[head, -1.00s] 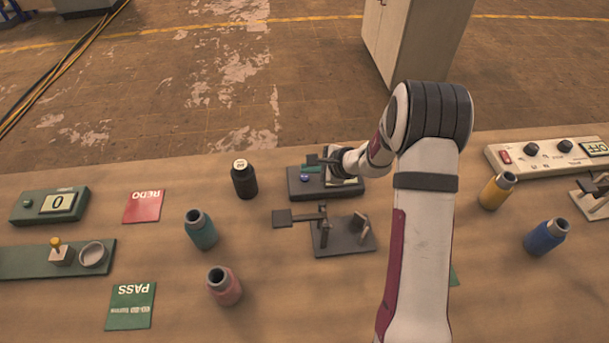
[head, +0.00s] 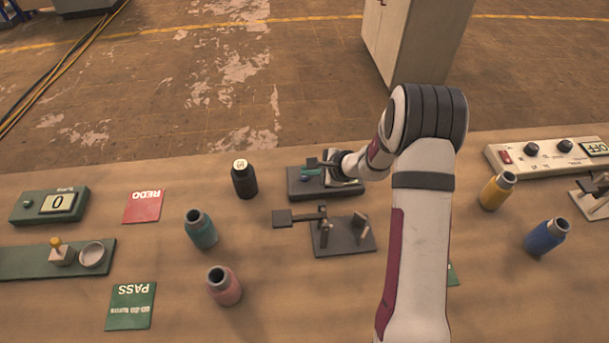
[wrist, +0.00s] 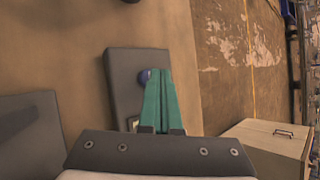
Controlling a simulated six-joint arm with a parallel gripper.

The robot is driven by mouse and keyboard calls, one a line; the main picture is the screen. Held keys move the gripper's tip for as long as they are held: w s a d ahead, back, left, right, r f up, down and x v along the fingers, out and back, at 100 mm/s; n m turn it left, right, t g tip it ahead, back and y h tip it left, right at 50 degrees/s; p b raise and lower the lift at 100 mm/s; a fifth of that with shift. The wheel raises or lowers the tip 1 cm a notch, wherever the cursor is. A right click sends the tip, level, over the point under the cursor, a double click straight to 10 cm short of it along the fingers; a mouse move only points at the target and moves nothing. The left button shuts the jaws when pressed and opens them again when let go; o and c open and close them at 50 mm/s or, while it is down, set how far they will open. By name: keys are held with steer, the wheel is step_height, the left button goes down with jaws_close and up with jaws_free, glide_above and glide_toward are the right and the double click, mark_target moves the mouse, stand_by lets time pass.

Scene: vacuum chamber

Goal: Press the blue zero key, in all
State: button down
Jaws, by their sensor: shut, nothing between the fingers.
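The blue zero key (head: 304,178) is a small round button on a dark grey box (head: 295,190) near the table's far edge. In the wrist view the blue key (wrist: 144,76) shows just left of my fingertips, partly hidden by them. My gripper (head: 312,172) is over the box with its teal fingers together and nothing between them. The wrist view shows the shut fingers (wrist: 160,74) reaching across the box (wrist: 124,72). I cannot tell whether the tips touch the key. Most of the box's display is hidden by my wrist.
A dark bottle (head: 244,178) stands left of the box. A dark fixture with a flat paddle (head: 345,238) lies in front of it. A teal bottle (head: 201,229) and a pink bottle (head: 224,286) stand nearer. A counter (head: 58,203) reading 0 is far left.

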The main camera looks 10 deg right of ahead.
mark_target(309, 178)
steer(key=shift+f, duration=0.35)
stand_by(0.5)
steer(key=shift+r, duration=0.85)
steer(key=shift+r, duration=2.5)
